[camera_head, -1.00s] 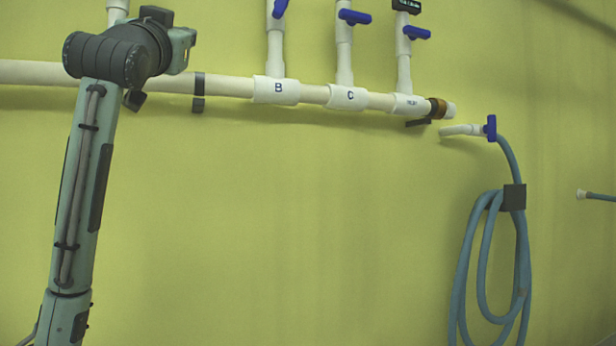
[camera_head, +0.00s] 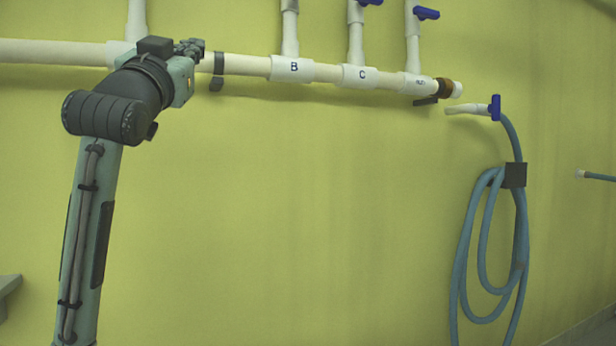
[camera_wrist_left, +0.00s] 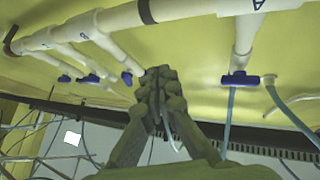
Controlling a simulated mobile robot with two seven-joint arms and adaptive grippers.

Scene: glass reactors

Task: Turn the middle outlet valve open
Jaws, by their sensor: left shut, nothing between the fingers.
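The middle outlet is the white branch marked B (camera_head: 291,40); its handle is above the top edge of the head view. In the left wrist view, its blue valve handle (camera_wrist_left: 127,78) appears just left of my fingertips. My left gripper (camera_head: 190,48) is in front of the horizontal pipe, left of branch B. In the left wrist view its fingers (camera_wrist_left: 158,76) are together and empty. I cannot tell the gap in depth between fingertips and handle. My right gripper is not in view.
Branch C (camera_head: 357,45) and the far-right branch (camera_head: 411,50) with blue handle (camera_head: 426,13) stand right of B. The blue handle on branch A (camera_wrist_left: 240,79) is right of my fingers. A coiled blue hose (camera_head: 462,250) hangs at right.

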